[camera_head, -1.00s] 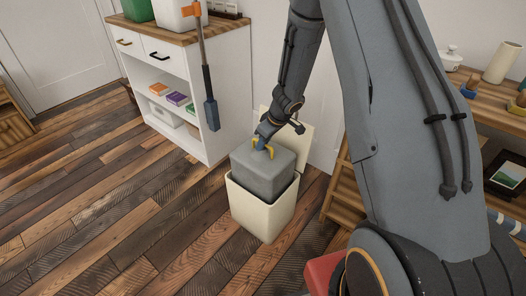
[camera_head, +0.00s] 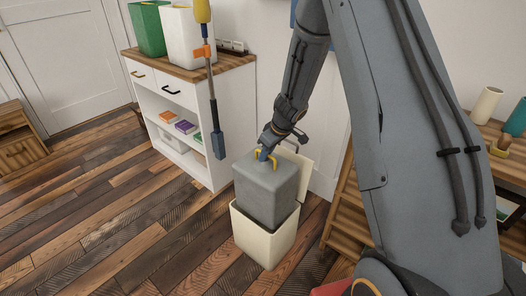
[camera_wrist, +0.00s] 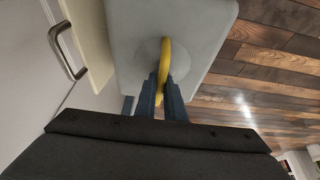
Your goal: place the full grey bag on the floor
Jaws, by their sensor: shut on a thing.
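The full grey bag (camera_head: 266,193) is a block-like bag with a yellow handle (camera_head: 266,153) on top. It stands upright, its lower part still inside a cream bin (camera_head: 264,236) on the floor. The bin's lid (camera_head: 296,165) is raised behind the bag. My gripper (camera_head: 265,154) is above the bag and shut on its yellow handle. In the wrist view my gripper (camera_wrist: 165,92) has the yellow handle (camera_wrist: 166,65) between its fingers, with the pale top of the bag (camera_wrist: 200,30) beyond. The bag's bottom is hidden in the bin.
The plank floor (camera_head: 120,225) is clear to the left of the bin. A white shelf unit (camera_head: 214,120) with a wooden top stands behind it, bearing a green bin (camera_head: 148,28) and a white bin (camera_head: 185,38). A wooden table (camera_head: 490,140) is at right.

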